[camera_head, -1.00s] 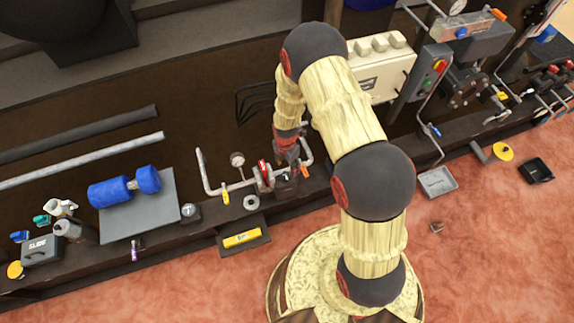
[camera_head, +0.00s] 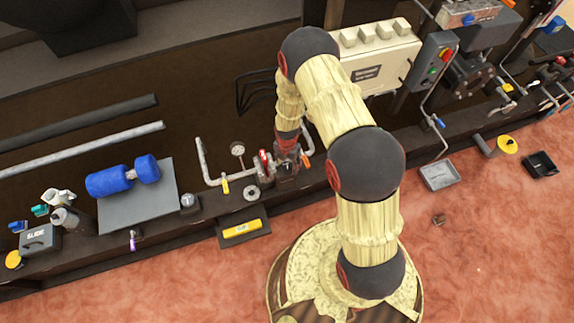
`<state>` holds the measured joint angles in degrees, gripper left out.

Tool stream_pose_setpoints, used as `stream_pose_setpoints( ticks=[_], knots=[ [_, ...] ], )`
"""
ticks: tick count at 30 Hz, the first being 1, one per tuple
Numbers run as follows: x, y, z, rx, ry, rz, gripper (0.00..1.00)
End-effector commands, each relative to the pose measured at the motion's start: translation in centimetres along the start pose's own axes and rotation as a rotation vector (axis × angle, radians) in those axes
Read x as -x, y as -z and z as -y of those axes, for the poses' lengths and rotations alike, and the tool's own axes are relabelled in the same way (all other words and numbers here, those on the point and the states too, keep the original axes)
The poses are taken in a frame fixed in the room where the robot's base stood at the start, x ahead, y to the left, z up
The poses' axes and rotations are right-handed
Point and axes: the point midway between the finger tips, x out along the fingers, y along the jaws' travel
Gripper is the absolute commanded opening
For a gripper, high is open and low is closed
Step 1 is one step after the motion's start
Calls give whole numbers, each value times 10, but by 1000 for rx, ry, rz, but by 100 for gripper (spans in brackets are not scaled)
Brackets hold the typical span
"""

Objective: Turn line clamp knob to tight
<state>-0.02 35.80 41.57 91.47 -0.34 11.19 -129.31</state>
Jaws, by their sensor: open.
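My gripper (camera_head: 288,168) reaches down at the pipe assembly (camera_head: 212,180) on the dark bench. It is open, with its fingers low over the bench just right of a red part (camera_head: 264,162). Small fittings around the fingertips are partly hidden by the gripper and are too small to make out. I cannot tell for certain which of them is the line clamp knob, nor whether the fingers touch it. A round gauge (camera_head: 238,149), a yellow lever (camera_head: 226,187) and an orange lever (camera_head: 306,159) sit along the same pipes.
A grey ring (camera_head: 251,193) and a tray with a yellow block (camera_head: 242,229) lie left of my gripper. A blue cylinder (camera_head: 108,181) rests on a grey plate farther left. A control box (camera_head: 372,62) stands behind my arm. A grey tray (camera_head: 438,177) lies on the floor at right.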

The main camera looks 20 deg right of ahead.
Motion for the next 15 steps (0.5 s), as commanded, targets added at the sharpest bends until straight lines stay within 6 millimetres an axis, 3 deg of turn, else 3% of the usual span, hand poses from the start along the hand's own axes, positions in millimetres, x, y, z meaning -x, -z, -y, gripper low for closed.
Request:
stream_pose_setpoints(
  ticks=[6,15],
  knots=[
    [0,0,0,0,-1,0,54],
    [0,0,0,0,0,0,38]
  ],
)
